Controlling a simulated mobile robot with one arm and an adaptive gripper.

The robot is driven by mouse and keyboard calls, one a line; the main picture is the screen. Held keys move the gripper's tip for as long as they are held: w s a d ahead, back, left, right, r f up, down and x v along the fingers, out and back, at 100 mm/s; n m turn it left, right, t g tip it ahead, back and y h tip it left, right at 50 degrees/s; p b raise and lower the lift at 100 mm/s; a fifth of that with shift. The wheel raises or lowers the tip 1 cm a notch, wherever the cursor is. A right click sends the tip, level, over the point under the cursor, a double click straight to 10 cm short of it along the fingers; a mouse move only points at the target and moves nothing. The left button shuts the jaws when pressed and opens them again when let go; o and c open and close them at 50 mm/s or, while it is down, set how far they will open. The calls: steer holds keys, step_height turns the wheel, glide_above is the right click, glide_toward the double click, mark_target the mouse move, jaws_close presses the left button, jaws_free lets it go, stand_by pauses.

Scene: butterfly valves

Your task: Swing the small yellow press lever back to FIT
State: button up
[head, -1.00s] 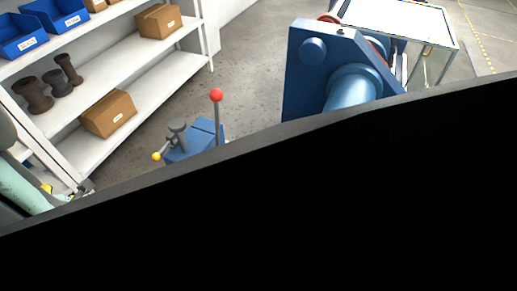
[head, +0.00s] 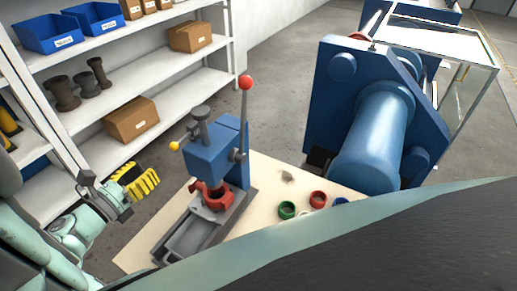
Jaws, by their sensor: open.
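The small press lever ends in a yellow knob (head: 174,147) on the left of the press head. The blue press (head: 212,158) stands on the bench and also has a tall lever with a red knob (head: 246,83). A red valve body (head: 213,197) sits under the press head, over the grey base. The FIT marking is not readable. My gripper (head: 142,182) has yellow pads and is open and empty, to the left of the press and lower in the picture than the yellow knob, apart from it.
The cream bench (head: 262,188) holds a green ring (head: 287,210), a red ring (head: 318,199) and other small parts. A large blue machine (head: 375,130) stands at right. White shelves (head: 150,72) with boxes and bins stand behind at left. My own body hides the lower right.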

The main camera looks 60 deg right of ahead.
mark_target(176, 145)
steer(key=d, duration=0.4)
steer(key=d+p, duration=0.1)
steer(key=d, duration=0.4)
steer(key=w+d+p, duration=0.1)
steer(key=d, duration=0.3)
steer(key=shift+d, duration=0.25)
jaws_close()
